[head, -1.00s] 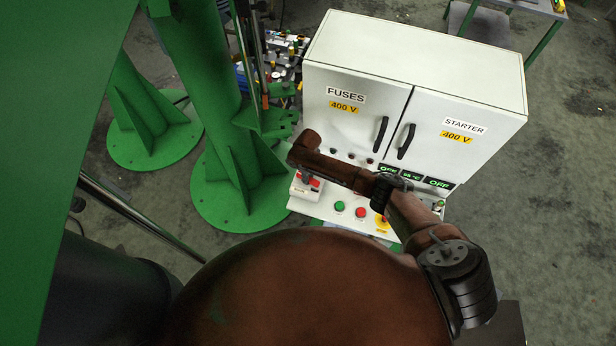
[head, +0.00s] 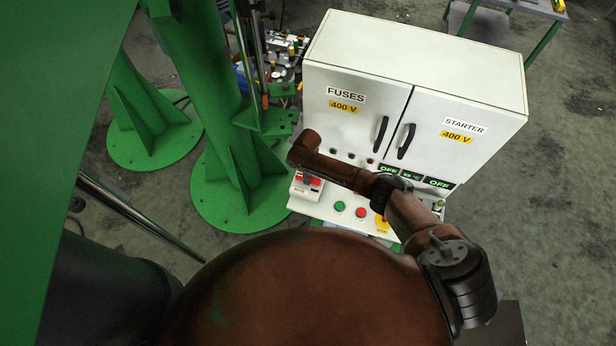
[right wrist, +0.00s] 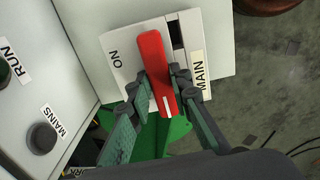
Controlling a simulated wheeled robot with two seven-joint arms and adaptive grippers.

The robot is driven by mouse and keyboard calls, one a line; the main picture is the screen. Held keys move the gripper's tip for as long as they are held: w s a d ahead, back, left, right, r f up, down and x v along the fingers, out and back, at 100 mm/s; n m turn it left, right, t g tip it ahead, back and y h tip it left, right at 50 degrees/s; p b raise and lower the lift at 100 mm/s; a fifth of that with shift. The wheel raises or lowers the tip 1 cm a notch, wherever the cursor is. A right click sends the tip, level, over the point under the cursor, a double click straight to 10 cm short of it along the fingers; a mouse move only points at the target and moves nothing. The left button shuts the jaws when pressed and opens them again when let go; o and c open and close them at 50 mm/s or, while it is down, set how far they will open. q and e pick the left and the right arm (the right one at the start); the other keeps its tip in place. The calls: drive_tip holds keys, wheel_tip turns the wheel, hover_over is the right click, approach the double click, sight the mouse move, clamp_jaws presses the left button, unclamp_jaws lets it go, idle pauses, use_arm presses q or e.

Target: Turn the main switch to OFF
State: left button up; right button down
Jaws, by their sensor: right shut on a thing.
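The main switch is a red lever (right wrist: 153,62) on a white plate (right wrist: 117,45) marked ON and MAIN in the right wrist view. The ON mark is left of the lever and MAIN is right of it. No OFF mark is visible on the plate. My right gripper (right wrist: 161,84) is shut on the lever, with one finger on each side. In the head view the red of the switch (head: 309,181) shows at the panel's left end, partly under my right wrist. My left gripper is not in view.
A white cabinet (head: 360,75) marked FUSES and STARTER stands behind the sloped panel. Green (head: 339,206) and red (head: 361,212) buttons and a yellow-based control (head: 382,224) sit right of the switch. A green column (head: 200,80) stands close on the left.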

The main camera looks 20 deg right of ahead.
drive_tip(key=c, duration=1.8)
unclamp_jaws()
drive_tip(key=shift+d, duration=0.1)
drive_tip(key=shift+o, duration=0.2)
drive_tip(key=shift+r, duration=0.15)
wheel_tip(320, 180, up, 12)
